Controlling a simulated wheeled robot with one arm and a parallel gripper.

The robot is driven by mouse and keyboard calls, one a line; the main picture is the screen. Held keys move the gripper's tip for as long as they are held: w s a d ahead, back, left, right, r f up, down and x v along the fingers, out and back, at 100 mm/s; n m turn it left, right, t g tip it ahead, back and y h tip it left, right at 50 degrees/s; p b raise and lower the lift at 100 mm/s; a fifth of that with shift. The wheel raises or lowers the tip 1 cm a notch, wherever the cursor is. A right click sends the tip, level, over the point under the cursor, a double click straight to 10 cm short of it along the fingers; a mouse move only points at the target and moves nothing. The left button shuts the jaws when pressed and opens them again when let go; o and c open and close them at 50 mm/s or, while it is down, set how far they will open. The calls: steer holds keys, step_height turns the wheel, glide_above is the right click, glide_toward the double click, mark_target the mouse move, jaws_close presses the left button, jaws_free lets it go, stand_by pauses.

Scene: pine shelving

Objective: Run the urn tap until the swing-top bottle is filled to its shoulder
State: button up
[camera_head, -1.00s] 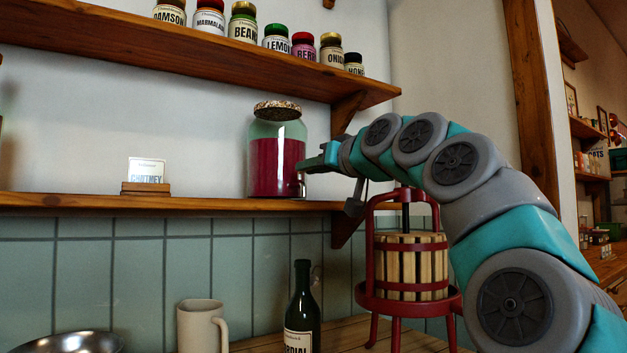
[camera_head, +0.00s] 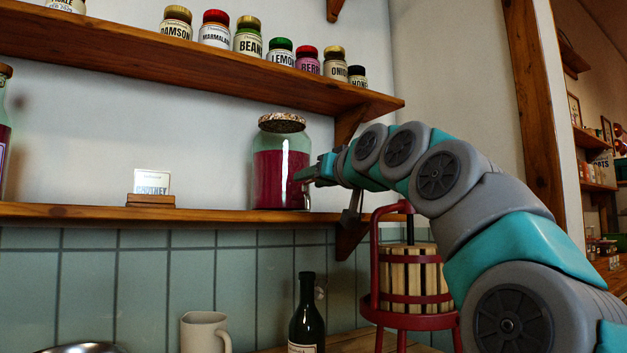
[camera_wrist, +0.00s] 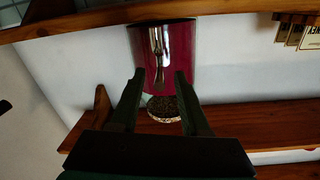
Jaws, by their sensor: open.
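The urn is a glass jar (camera_head: 281,170) of dark red liquid with a patterned lid, standing on the lower shelf. Its metal tap (camera_head: 306,197) is on the right side, partly hidden by my gripper. In the wrist view the tap (camera_wrist: 158,50) hangs in front of the red liquid, beyond my fingertips. My gripper (camera_head: 300,174) is open at the tap; in the wrist view its two fingers (camera_wrist: 157,74) are spread with nothing between them. A dark green bottle (camera_head: 307,322) stands on the counter below; I cannot tell whether it is the swing-top one. No fill level shows.
A red-framed press (camera_head: 412,280) with a slatted wooden tub stands right of the bottle, under my arm. A beige mug (camera_head: 204,333) and a metal bowl (camera_head: 82,349) are left. A chutney card (camera_head: 152,183) stands on the lower shelf (camera_head: 90,211); labelled jars line the upper shelf (camera_head: 200,65).

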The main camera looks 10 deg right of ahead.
steer(key=v, duration=0.7)
steer(key=shift+s+d+b, duration=0.15)
steer(key=shift+s+b, duration=0.2)
steer(key=shift+b, duration=0.05)
stand_by(0.4)
